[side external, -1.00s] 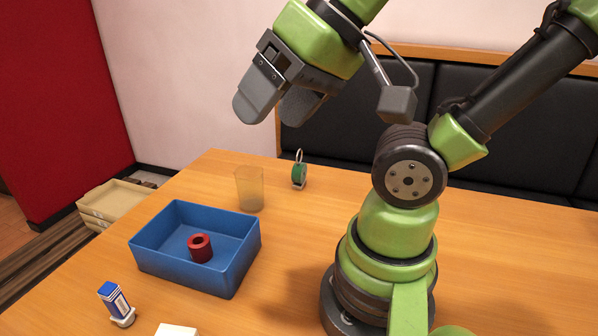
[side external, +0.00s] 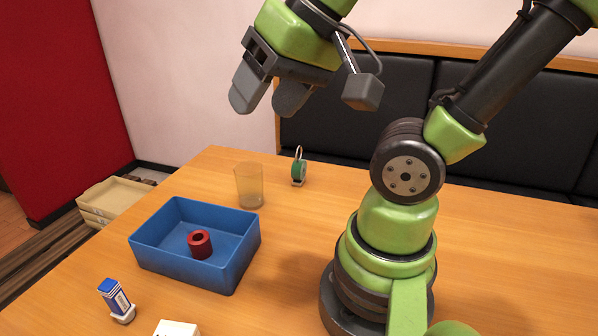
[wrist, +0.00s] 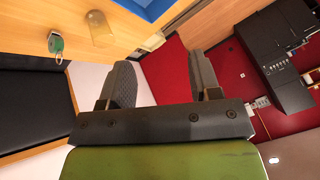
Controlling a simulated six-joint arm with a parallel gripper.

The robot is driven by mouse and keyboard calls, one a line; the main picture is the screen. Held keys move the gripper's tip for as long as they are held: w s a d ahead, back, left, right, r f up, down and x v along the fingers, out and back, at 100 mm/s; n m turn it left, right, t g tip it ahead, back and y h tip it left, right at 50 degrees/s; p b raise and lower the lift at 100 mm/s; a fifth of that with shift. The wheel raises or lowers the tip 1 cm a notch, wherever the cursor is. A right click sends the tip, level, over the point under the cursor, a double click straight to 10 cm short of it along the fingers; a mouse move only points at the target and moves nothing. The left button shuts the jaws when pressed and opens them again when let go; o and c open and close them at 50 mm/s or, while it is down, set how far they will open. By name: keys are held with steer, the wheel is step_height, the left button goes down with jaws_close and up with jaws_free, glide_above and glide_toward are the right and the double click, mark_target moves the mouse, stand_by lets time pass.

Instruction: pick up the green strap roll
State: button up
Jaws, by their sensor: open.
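The green strap roll (side external: 298,172) stands upright on a small stand near the far edge of the wooden table, with a thin loop rising above it. It also shows in the wrist view (wrist: 56,43) at the upper left. My gripper (side external: 268,103) is open and empty, high above the table, above and a little left of the roll in the side view. Its two fingers show apart in the wrist view (wrist: 163,82), with nothing between them.
A translucent amber cup (side external: 249,186) stands just left of the roll. A blue and white item (side external: 114,297) stands at the front left, near a white box (side external: 177,329). The table right of the roll is clear.

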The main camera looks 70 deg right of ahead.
steer(key=w+d+f+m+g+h, duration=0.3)
steer(key=w+d+m, duration=0.3)
steer(key=d, duration=0.4)
steer(key=m+g+h, duration=0.2)
steer(key=m+g, duration=0.1)
steer(key=m, duration=0.3)
glide_toward(299, 161)
steer(key=shift+m+g, duration=0.4)
steer(key=shift+g, duration=0.1)
steer(key=x, duration=0.6)
steer(key=w+x, duration=0.1)
steer(key=x, duration=0.2)
steer(key=shift+d+f, duration=0.2)
steer(key=shift+f, duration=0.05)
steer(key=c, duration=1)
